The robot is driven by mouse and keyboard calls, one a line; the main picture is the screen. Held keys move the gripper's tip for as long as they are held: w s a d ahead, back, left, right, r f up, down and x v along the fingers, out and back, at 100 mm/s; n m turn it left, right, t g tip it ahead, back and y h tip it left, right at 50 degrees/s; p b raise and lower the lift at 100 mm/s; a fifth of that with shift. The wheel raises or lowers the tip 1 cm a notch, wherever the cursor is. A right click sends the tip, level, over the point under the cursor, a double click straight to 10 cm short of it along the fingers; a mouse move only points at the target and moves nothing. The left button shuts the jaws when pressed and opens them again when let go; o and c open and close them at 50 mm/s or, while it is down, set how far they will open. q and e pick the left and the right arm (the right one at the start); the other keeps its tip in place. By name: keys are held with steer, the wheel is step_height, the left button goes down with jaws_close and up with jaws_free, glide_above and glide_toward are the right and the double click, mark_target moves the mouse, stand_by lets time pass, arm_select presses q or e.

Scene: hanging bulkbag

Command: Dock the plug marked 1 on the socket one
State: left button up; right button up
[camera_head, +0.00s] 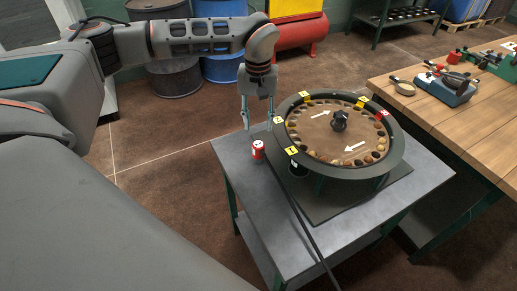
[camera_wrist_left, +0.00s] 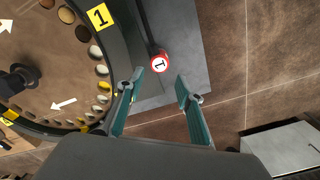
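The plug marked 1 (camera_head: 258,150) is a red and white cylinder near the left edge of the grey table. A dark cable runs from it toward the front. The left wrist view shows its round red-rimmed face (camera_wrist_left: 160,64) with a 1. My left gripper (camera_head: 259,127) is open and empty, pointing down above the plug. In the left wrist view the plug lies just beyond and between the fingertips (camera_wrist_left: 159,80). A yellow tag 1 (camera_head: 292,151) is on the dark ring's rim, right of the plug. The tag also shows in the left wrist view (camera_wrist_left: 99,16). I cannot make out socket one.
The round ring (camera_head: 397,148) stands on legs over a dark mat on the grey table (camera_head: 240,172). Its disc carries several round pieces. A wooden workbench (camera_head: 450,120) with tools is at right. Barrels (camera_head: 173,75) stand behind my left arm.

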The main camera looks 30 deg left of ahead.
mark_target(258, 145)
arm_select(q)
steer(key=shift+f+m, duration=0.2)
steer(key=shift+m, duration=0.1)
step_height(258, 145, down, 12)
steer(key=shift+s+r, duration=0.1)
stand_by(0.3)
jaws_close()
steer(key=shift+r, duration=0.1)
